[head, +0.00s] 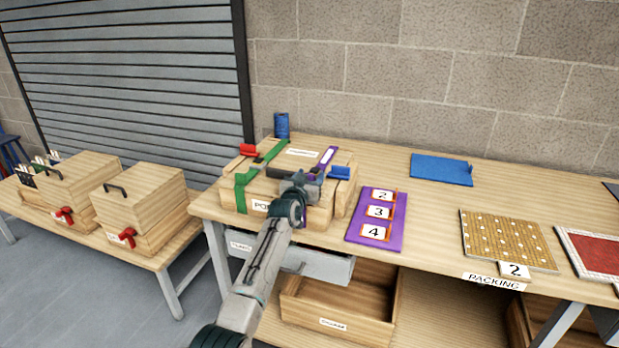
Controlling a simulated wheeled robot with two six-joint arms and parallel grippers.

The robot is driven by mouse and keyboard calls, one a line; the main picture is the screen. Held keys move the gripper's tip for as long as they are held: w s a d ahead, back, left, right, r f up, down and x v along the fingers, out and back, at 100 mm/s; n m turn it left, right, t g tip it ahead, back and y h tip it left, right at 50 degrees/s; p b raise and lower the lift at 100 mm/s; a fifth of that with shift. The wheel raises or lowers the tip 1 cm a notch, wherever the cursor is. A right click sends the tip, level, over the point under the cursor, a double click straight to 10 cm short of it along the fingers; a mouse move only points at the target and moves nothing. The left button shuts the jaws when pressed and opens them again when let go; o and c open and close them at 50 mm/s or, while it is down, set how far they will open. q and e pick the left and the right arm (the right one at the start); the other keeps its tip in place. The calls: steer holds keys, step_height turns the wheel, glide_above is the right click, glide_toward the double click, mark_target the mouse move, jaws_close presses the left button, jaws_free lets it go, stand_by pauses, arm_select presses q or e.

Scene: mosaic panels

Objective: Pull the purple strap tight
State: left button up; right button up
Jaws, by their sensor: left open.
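A wooden box (258,190) stands on the packing table, with a green strap (241,192) over its left side and a purple strap (327,157) over its right side. A red piece (249,150) sits near the green strap and a blue piece (340,173) at the right side near the purple strap. My left gripper (300,177) is open over the front middle of the box, just left of the purple strap. It hides part of the box top and the strap's lower run. I cannot tell whether it touches the strap. My right gripper is out of view.
A purple board (360,236) with numbered cards lies right of the box. A blue mat (440,169), a dotted panel (503,254) and a red panel (598,254) lie further right. A drawer (317,265) sits below.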

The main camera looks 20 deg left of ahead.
arm_select(q)
steer(key=c, duration=0.4)
jaws_close()
steer(key=shift+s+r+p, duration=0.1)
steer(key=shift+s+p, duration=0.35)
steer(key=s+p, duration=0.3)
steer(key=s, duration=0.2)
steer(key=shift+s+a, duration=0.1)
steer(key=shift+s, duration=0.05)
steer(key=shift+s+f+p, duration=0.25)
steer(key=shift+s+p, duration=0.2)
steer(key=shift+s, duration=0.1)
steer(key=shift+f, duration=0.1)
